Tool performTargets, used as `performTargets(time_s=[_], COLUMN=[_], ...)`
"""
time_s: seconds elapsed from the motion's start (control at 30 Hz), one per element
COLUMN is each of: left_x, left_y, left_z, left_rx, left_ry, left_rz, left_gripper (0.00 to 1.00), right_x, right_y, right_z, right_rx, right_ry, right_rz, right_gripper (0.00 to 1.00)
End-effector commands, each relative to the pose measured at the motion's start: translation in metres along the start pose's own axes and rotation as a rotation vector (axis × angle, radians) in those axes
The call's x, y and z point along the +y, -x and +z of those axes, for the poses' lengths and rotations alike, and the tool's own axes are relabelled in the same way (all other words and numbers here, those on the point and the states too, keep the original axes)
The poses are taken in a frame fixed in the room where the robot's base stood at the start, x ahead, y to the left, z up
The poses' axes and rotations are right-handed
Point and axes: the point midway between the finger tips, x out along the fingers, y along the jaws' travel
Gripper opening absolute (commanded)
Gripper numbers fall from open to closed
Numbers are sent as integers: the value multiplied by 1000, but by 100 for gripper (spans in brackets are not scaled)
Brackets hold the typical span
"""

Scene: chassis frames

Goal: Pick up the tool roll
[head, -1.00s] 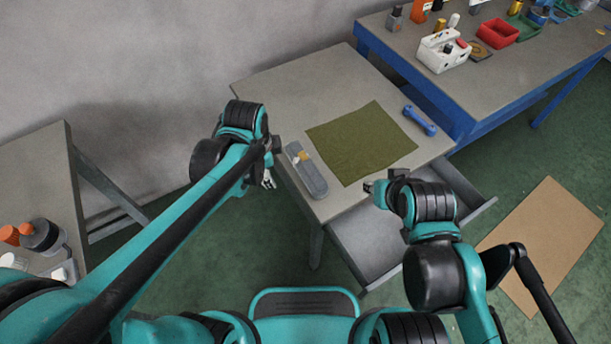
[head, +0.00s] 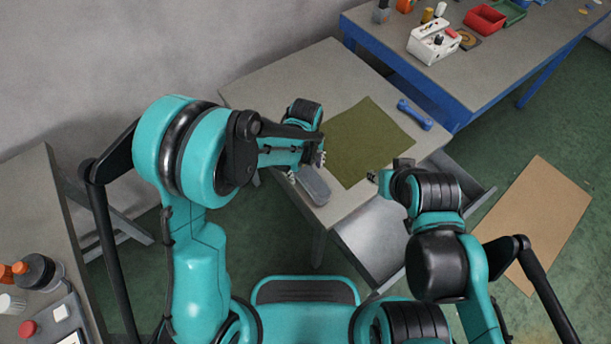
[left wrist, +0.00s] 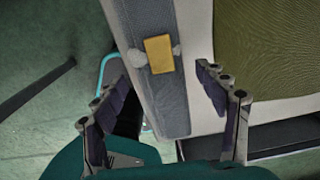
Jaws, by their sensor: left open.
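The tool roll is a long grey, felt-like roll (head: 313,188) near the left front edge of the grey table, and my left gripper partly hides it in the head view. In the left wrist view the roll (left wrist: 165,105) shows a yellow tag and pale tie ends.
A green mat (head: 368,140) lies flat beside the roll, with a blue tool (head: 414,115) to its right. An open drawer (head: 375,235) juts out at the front. A blue-framed bench (head: 445,85) stands at back right, another table (head: 35,220) at left.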

Motion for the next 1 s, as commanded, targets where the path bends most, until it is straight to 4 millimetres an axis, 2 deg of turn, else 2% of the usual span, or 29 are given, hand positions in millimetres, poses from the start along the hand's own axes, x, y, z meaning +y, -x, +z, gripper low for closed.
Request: performTargets(time_s=[0.03,0.1,0.37,0.63,1.0], left_x=[1,0,1,1,1], left_y=[-13,-22,-24,-24,-18], left_z=[0,0,0,0,0], left_rx=[0,1,2,2,1], left_ry=[1,1,2,2,2], left_rz=[0,-1,-1,-1,0], left_gripper=[72,72,72,1,0], right_x=[0,0,0,0,0], right_y=[-7,-10,-9,-9,-6], right_z=[5,7,6,6,5], right_rx=[0,0,0,0,0], right_ry=[0,0,0,0,0], right_rz=[0,0,0,0,0], right_gripper=[34,34,34,34,34])
